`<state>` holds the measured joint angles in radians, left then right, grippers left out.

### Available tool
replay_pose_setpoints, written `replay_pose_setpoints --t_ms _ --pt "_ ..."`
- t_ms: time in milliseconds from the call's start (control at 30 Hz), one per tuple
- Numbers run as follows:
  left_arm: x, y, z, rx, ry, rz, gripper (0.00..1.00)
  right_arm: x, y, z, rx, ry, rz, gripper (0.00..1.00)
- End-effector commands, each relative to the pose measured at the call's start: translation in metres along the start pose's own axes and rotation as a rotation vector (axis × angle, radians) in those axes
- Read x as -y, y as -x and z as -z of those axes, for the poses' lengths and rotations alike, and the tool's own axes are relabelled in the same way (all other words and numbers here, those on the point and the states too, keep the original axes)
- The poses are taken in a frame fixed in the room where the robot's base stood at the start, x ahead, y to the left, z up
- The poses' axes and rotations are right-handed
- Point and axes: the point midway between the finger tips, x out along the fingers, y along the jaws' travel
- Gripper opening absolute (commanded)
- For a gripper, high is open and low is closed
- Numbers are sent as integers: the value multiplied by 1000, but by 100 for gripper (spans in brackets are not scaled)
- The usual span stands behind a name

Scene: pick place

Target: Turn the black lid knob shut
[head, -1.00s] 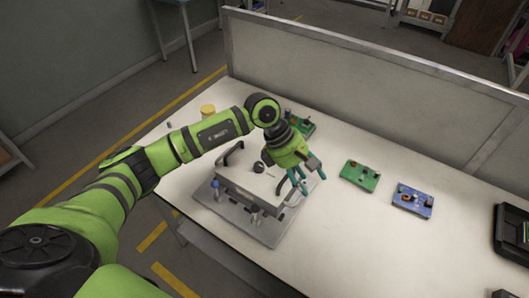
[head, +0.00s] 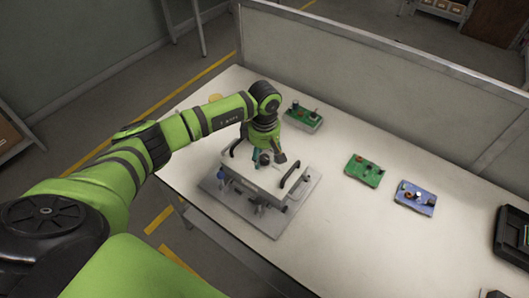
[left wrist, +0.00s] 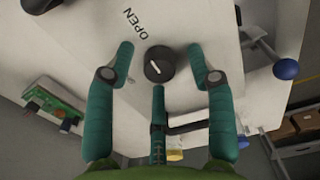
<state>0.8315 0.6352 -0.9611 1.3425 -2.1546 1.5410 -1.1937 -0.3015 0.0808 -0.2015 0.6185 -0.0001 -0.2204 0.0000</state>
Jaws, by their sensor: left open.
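The black lid knob (left wrist: 158,68) is round with a slanted white mark, and sits on the pale lid (left wrist: 185,20) beside the printed word OPEN. In the head view the lid (head: 240,168) tops a box fixture, and the knob (head: 264,159) is partly hidden by my gripper. My left gripper (head: 266,151) is above the lid, pointing down. In the left wrist view its teal fingers are spread open, two at the sides of the knob and one below it in the picture, with gaps visible. My right gripper is not in view.
Two black handles (head: 294,174) rise from the lid's ends. The fixture stands on a grey plate (head: 250,219). Green boards (head: 364,171) and a blue board (head: 415,198) lie on the white table. A black tray (head: 513,240) is far right. A grey partition (head: 370,80) runs behind.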

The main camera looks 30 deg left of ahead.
Motion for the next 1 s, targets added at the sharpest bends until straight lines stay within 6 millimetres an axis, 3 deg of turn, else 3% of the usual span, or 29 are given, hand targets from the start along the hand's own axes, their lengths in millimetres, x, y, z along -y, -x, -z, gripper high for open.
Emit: replay_pose_setpoints --t_ms 167,300,333,667,1000 --pt "0 0 0 0 0 0 55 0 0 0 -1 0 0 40" --pt "0 0 0 1 0 0 3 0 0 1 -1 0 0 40" --pt "0 0 0 1 0 0 0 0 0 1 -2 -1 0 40" --pt "0 -1 0 1 19 1 0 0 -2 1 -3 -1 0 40" --pt "1 -4 0 0 200 2 0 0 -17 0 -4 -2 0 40"
